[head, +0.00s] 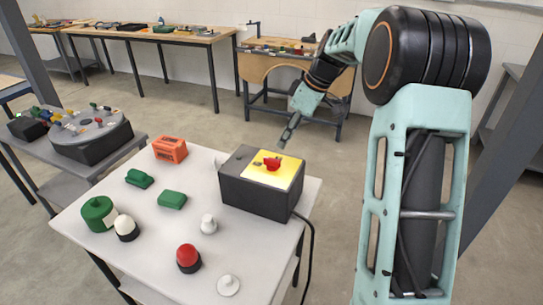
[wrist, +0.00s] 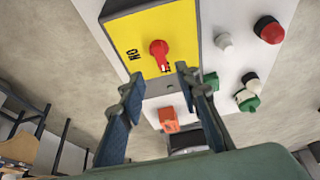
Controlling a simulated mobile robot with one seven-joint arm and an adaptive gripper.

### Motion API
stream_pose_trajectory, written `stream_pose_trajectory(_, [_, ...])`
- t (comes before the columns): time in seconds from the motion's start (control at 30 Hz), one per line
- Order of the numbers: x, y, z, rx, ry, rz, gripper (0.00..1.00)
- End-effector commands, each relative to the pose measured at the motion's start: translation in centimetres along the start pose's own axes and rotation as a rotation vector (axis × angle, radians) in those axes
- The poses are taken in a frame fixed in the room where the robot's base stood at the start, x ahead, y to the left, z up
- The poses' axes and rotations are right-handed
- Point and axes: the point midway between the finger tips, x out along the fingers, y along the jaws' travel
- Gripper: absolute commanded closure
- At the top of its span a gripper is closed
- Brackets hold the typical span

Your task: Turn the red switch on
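The red switch (head: 272,163) is a red rotary knob on the yellow top plate (head: 287,175) of a dark grey box (head: 258,201) on the white table. In the wrist view the red switch (wrist: 158,50) shows between and just beyond my fingertips, its handle pointing toward the lower edge of the plate. An "ON" label (wrist: 133,54) is to its left; another label by the handle's end is partly covered. My gripper (wrist: 154,80) is open and empty, its fingers spread, apart from the knob. In the head view my gripper (head: 288,133) is above and behind the box.
A black cable (head: 311,250) hangs off the box's right side. Open floor is on the right.

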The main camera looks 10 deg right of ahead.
Motion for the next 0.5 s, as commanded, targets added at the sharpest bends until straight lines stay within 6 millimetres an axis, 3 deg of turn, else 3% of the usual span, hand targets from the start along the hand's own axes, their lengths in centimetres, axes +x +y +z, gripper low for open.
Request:
stream_pose_trajectory(0.3, [6.0,-0.2,-0.1,0.001,0.000,-0.005,0.70])
stream_pose_trajectory(0.5, [8.8,-0.1,-0.1,0.001,0.000,-0.001,0.70])
